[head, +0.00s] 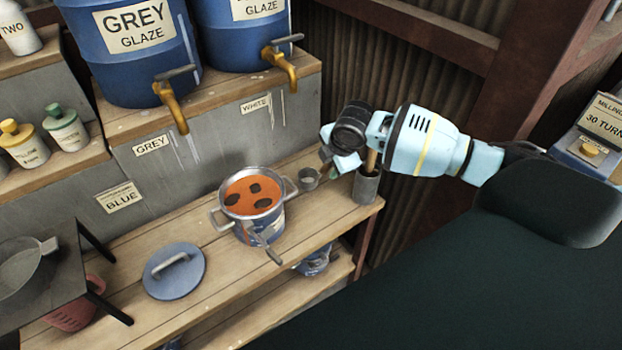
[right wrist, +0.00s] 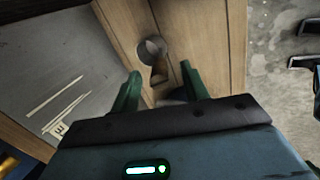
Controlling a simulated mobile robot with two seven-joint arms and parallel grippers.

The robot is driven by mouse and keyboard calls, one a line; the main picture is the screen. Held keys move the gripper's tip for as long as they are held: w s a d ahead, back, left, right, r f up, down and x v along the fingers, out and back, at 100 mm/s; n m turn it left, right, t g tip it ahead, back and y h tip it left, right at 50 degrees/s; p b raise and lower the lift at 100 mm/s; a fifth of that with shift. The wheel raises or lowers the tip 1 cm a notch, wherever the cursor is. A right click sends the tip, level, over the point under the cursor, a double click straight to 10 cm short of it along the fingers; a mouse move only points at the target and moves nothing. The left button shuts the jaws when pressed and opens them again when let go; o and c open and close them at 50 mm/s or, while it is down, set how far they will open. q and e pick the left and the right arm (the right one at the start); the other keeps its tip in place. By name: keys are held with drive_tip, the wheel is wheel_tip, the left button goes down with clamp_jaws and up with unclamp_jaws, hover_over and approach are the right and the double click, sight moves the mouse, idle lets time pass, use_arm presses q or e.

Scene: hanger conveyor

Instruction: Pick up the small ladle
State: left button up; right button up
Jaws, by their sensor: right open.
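A small grey metal cup (head: 308,178), which looks like the bowl of the small ladle, is on the wooden shelf just right of the pot. In the right wrist view the round bowl (right wrist: 152,47) shows ahead of the fingers, with a short handle-like part reaching back between them. My right gripper (head: 329,166) is just right of the cup in the head view. Its green fingers (right wrist: 160,88) are apart, with no clear contact on the ladle. Part of the handle is hidden by the gripper. My left gripper is not in view.
A two-handled pot (head: 253,200) of orange liquid with dark pieces stands left of the cup, a grey handle beside it. A grey cylinder (head: 366,187) stands below my right wrist. A blue lid (head: 174,270) lies at front left. Glaze barrels (head: 135,55) stand behind.

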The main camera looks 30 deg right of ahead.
drive_tip(key=x, duration=0.3)
drive_tip(key=shift+f, duration=0.15)
drive_tip(key=shift+w, duration=0.1)
clamp_jaws()
wheel_tip(320, 180, up, 10)
drive_tip(key=shift+r, duration=0.1)
idle(0.5)
drive_tip(key=shift+a, duration=0.1)
